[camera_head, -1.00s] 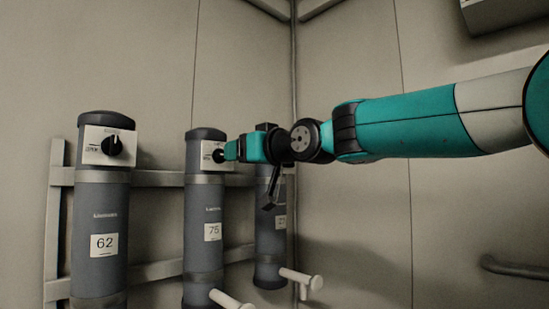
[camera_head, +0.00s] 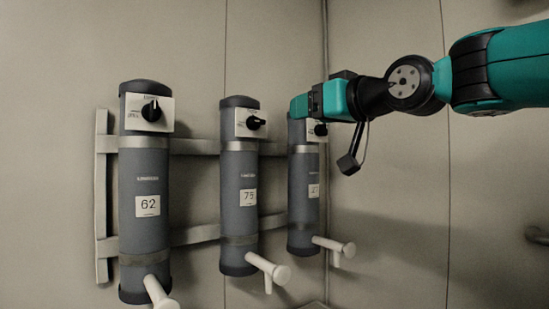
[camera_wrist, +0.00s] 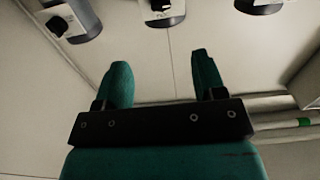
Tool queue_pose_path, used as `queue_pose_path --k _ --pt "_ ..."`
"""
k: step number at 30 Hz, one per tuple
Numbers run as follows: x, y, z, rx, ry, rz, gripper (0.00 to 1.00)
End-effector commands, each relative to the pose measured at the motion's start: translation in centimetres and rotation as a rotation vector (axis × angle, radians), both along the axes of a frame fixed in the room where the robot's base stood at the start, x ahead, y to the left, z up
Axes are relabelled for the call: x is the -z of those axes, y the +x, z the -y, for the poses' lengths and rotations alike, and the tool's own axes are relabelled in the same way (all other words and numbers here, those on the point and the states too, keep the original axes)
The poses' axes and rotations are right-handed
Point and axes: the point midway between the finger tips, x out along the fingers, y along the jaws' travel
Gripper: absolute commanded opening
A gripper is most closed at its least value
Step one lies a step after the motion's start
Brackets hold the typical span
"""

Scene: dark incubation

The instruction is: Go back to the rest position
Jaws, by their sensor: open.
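My gripper (camera_head: 300,106) is at the end of my teal and black arm, in the upper right of the head view. It overlaps the top of the rightmost cylinder in that view. In the wrist view my gripper (camera_wrist: 160,80) shows two teal fingers spread apart with nothing between them. Only bare wall lies behind the gap. The cylinders' tops show along the upper edge of the wrist view, apart from the fingers.
Grey cylinders labelled 62 (camera_head: 146,225), 75 (camera_head: 238,220) and a third (camera_head: 303,220) stand on a wall rack (camera_head: 103,200). Each has a black knob on a white plate and a white handle low down. Pipes (camera_wrist: 280,122) run at right in the wrist view.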

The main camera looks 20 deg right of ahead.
Motion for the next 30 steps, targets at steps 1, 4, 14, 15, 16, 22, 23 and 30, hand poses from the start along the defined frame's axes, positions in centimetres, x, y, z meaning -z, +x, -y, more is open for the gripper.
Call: queue_pose_path --k 1,4,14,15,16,22,23,30 --pt "0.0 0.0 0.0 0.0 0.0 0.0 0.64" --pt "0.3 0.0 -0.2 -0.005 -0.001 -0.013 0.64" --pt "14.7 -5.6 -7.4 -0.22 -0.113 -0.63 0.64" --pt "17.0 -7.6 -8.2 -0.258 -0.143 -0.732 0.64" --pt "18.5 -9.2 -8.7 -0.286 -0.168 -0.806 0.64" --pt "25.2 -18.9 -9.7 -0.423 -0.323 -1.18 0.64" --pt "25.7 -19.9 -9.6 -0.435 -0.341 -1.215 0.64" --pt "27.5 -23.2 -9.2 -0.473 -0.396 -1.325 0.64"
